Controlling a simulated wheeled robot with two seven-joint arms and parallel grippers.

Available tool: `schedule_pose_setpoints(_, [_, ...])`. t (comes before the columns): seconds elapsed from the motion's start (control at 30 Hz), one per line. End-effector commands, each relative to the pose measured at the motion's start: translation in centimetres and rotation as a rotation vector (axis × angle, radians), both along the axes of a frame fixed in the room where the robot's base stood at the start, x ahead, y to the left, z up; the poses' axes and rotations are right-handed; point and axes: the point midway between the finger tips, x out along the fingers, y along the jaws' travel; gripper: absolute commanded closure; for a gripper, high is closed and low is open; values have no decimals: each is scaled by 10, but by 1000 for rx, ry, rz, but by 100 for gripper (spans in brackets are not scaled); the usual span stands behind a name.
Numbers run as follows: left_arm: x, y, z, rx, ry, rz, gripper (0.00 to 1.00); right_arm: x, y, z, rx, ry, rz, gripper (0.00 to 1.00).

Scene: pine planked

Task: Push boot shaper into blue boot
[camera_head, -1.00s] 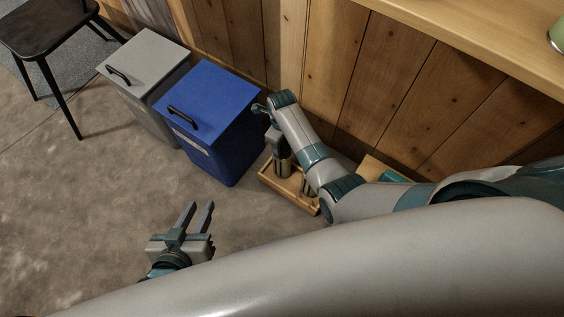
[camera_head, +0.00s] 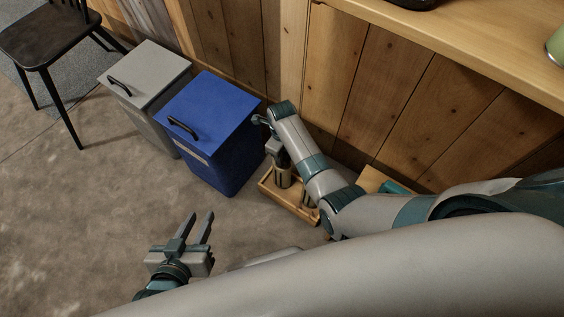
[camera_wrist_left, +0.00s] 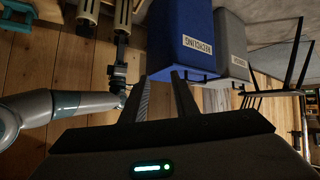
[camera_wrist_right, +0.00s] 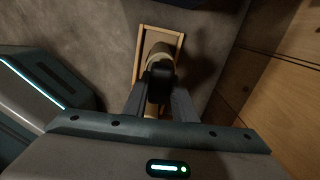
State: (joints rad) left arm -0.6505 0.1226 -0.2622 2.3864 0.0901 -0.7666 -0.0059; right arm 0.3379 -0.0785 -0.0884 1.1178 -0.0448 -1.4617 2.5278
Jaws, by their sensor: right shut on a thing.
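My right gripper (camera_head: 277,150) is above the wooden boot tray (camera_head: 267,185), beside the blue bin. In the right wrist view its fingers are shut on a dark object, which looks like the boot shaper (camera_wrist_right: 160,78). Just beyond it is a tan boot (camera_wrist_right: 160,50) inside the tray; whether the shaper is in the boot is hidden. Two pale boots (camera_head: 283,178) (camera_head: 308,193) stand in the tray, partly behind my right arm. No boot looks clearly blue. My left gripper (camera_head: 197,217) is open and empty over the floor, far from the tray.
A blue recycling bin (camera_head: 222,165) and a grey bin (camera_head: 146,75) stand left of the tray. A black chair (camera_head: 45,40) is at far left. The wooden wall (camera_head: 400,100) and counter are close on the right. Floor around my left gripper is clear.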

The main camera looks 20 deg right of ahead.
Motion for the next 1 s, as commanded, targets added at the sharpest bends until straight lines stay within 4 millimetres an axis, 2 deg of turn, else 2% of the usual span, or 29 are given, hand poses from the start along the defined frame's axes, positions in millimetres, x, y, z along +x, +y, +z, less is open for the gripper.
schedule_pose_setpoints(0.13, [-3, 1, -1, 4, 20, -2, 73, 0, 0, 5, 1, -1, 0, 100])
schedule_pose_setpoints(0.37, [-20, 10, -17, 33, 142, 0, 73, 1, 0, 22, 1, -2, -1, 100])
schedule_pose_setpoints(0.43, [-27, 14, -22, 43, 188, 0, 73, 0, 0, 28, 1, -1, -1, 100])
schedule_pose_setpoints(0.5, [-29, 19, -23, 65, 219, 3, 73, 1, 1, 45, 2, -4, 0, 100])
schedule_pose_setpoints(0.7, [-37, 33, -30, 114, 296, 9, 73, 1, 1, 79, 2, -2, 0, 100])
schedule_pose_setpoints(0.83, [-40, 38, -32, 133, 325, 13, 73, 1, 1, 93, 1, -1, -1, 100])
schedule_pose_setpoints(1.0, [-42, 41, -34, 144, 341, 15, 73, 0, 1, 100, 1, -1, 1, 100])
